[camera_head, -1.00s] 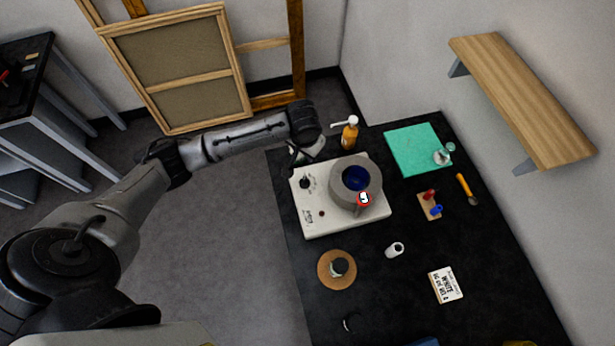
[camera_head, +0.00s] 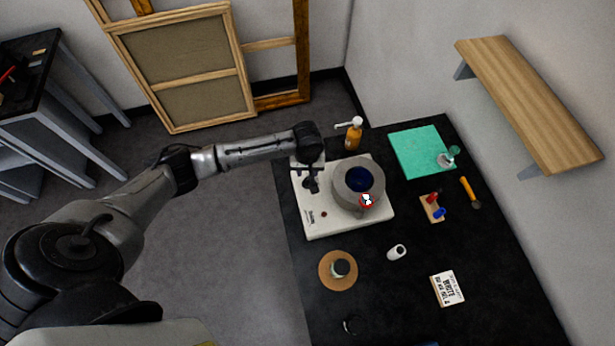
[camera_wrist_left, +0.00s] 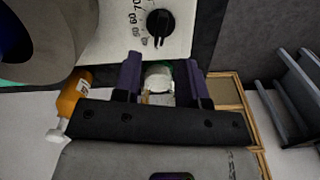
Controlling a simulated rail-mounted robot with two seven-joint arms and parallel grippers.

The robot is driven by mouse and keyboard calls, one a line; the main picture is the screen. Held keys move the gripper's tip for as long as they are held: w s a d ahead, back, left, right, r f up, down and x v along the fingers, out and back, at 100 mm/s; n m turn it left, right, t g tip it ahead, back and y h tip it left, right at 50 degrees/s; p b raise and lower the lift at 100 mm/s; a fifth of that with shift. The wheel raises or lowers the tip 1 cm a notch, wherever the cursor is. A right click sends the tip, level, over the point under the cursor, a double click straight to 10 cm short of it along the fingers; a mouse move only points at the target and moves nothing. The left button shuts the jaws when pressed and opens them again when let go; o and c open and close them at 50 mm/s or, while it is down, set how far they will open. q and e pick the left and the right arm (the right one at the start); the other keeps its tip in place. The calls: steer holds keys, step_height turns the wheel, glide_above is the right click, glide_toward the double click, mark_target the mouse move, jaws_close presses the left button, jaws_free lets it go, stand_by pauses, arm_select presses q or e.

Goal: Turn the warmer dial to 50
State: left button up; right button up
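The warmer (camera_head: 345,225) is a white plate-like box on the black table. A grey ring-shaped pot (camera_head: 346,198) with dark blue inside stands on it. The black warmer dial (camera_wrist_left: 158,24) shows in the left wrist view, with printed numbers such as 60 and 70 beside it. In the head view my gripper largely covers the dial. My left gripper (camera_head: 312,183) hangs over the warmer's left part, near the dial. In the left wrist view its two fingers (camera_wrist_left: 163,82) are apart, with the dial beyond the tips. A whitish-green thing shows between them; I cannot tell what it is. My right gripper is out of view.
An orange pump bottle (camera_head: 354,134) stands close behind the warmer; it also shows in the left wrist view (camera_wrist_left: 73,95). A round wooden coaster (camera_head: 327,283) and a white cup (camera_head: 397,252) are in front. A green mat (camera_head: 412,150) lies at the back right.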

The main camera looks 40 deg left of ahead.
mark_target(307, 179)
arm_select(q)
steer(key=shift+f, duration=3)
steer(key=shift+c, duration=0.4)
jaws_close()
